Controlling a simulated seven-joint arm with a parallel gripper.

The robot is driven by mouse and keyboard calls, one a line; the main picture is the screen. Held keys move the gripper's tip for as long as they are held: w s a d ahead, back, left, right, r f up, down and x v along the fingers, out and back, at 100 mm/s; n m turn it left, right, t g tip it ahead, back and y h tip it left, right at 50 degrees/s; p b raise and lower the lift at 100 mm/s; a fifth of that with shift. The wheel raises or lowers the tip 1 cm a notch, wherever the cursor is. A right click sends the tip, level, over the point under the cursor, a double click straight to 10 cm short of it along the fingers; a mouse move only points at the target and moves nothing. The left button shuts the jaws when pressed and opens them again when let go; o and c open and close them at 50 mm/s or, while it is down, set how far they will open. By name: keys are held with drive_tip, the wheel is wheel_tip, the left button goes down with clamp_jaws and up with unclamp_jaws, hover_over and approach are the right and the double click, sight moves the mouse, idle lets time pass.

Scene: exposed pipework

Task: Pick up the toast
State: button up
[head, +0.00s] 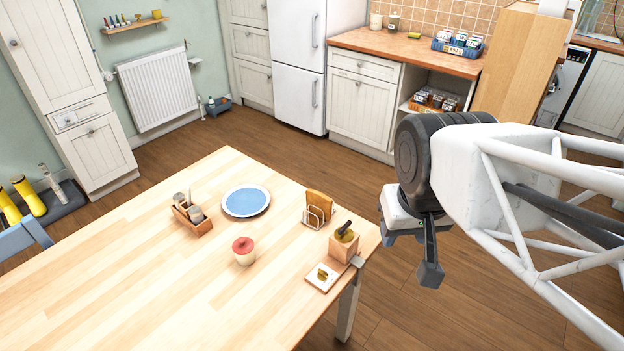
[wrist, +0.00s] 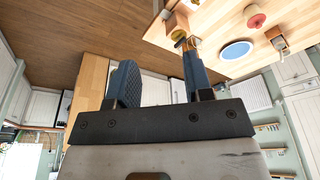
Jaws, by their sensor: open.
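I cannot make out the toast clearly in the wrist view; a finger is near that part of the table.
Near the rack stand a wooden box with a dark-handled item (head: 343,245) and a small board (head: 326,276). A blue plate (head: 246,201), a red-lidded pot (head: 243,251) and a wooden caddy (head: 192,216) are further left. The table's front left is clear.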

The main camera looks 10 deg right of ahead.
drive_tip(key=w+d+f+n+t, duration=0.1)
drive_tip(key=w+d+f+t, duration=0.15)
drive_tip(key=w, duration=0.65)
drive_tip(key=w+d+f+n+t, duration=0.15)
drive_tip(key=w+f, duration=0.25)
drive_tip(key=w, duration=0.5)
drive_tip(key=w+d+f+n+t, duration=0.1)
drive_tip(key=w+f+t, duration=0.15)
drive_tip(key=w, duration=0.65)
drive_tip(key=w+a+f+n+t+y, duration=0.1)
drive_tip(key=w+a+f+n+y, duration=0.15)
drive_tip(key=w+f, duration=0.45)
drive_tip(key=n+y, duration=0.4)
drive_tip(key=y, duration=0.4)
approach(322, 199)
drive_tip(key=shift+w+a+f+g, duration=0.15)
drive_tip(key=shift+w+a+f, duration=0.05)
drive_tip(key=shift+w, duration=0.25)
drive_tip(key=shift+w+a+f+g, duration=0.15)
drive_tip(key=shift+w+f, duration=0.05)
drive_tip(key=shift+w, duration=0.25)
drive_tip(key=shift+w+a+f+g, duration=0.15)
drive_tip(key=shift+w+a+f, duration=0.05)
drive_tip(key=shift+w, duration=0.3)
drive_tip(key=shift+x, duration=1.25)
drive_tip(key=shift+a, duration=0.15)
drive_tip(key=shift+x, duration=2.5)
